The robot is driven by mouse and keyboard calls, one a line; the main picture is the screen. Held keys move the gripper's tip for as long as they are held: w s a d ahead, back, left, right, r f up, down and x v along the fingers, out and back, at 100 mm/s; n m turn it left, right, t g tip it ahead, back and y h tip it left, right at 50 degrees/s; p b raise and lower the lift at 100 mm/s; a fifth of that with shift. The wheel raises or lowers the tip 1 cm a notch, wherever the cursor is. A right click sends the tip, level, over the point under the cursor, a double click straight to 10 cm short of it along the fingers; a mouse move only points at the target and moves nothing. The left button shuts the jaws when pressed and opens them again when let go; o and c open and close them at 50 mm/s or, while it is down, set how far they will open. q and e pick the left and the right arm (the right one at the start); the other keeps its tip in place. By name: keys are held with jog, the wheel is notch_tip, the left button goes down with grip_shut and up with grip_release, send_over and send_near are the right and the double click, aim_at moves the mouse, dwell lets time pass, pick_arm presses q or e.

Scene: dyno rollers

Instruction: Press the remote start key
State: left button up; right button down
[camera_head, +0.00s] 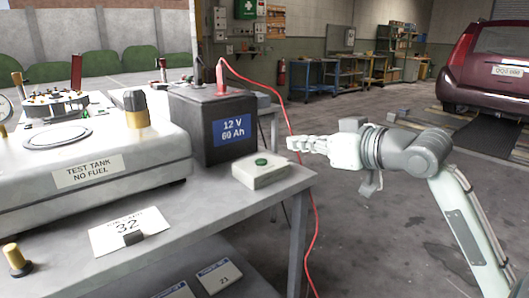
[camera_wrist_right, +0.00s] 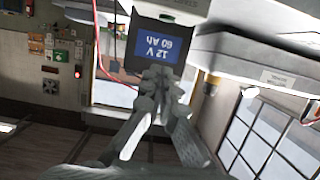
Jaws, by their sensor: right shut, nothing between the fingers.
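The remote start key looks to be the green round button (camera_head: 261,162) on a small pale box (camera_head: 260,172) at the table's right corner in the head view. My right gripper (camera_head: 294,143) is shut and empty. In the head view its fingertips point left, appearing just right of and above the box, apart from the button. My left gripper is not in view.
A dark battery (camera_head: 214,127) marked 12 V stands behind the box; a red cable (camera_head: 291,115) runs from it past the table's right edge. A test tank (camera_head: 85,165) and a card (camera_head: 130,231) marked 32 lie left. A red car (camera_head: 490,65) stands far right.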

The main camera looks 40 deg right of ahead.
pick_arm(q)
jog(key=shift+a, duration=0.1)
pick_arm(e)
jog(key=p, duration=0.1)
send_over(268, 167)
jog(key=shift+s+d+f, duration=0.1)
jog(key=shift+s+f, duration=0.15)
jog(key=shift+f, duration=0.8)
jog(key=shift+w+f, duration=0.15)
jog(key=shift+f, duration=0.5)
jog(key=shift+w+f, duration=0.15)
jog(key=shift+f, duration=0.45)
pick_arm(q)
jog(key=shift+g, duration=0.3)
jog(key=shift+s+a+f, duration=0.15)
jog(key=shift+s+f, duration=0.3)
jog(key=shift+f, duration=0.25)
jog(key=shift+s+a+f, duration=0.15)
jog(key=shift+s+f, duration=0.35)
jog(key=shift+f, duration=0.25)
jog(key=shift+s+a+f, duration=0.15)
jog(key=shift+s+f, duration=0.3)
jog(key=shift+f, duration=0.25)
pick_arm(e)
jog(key=shift+f, duration=0.95)
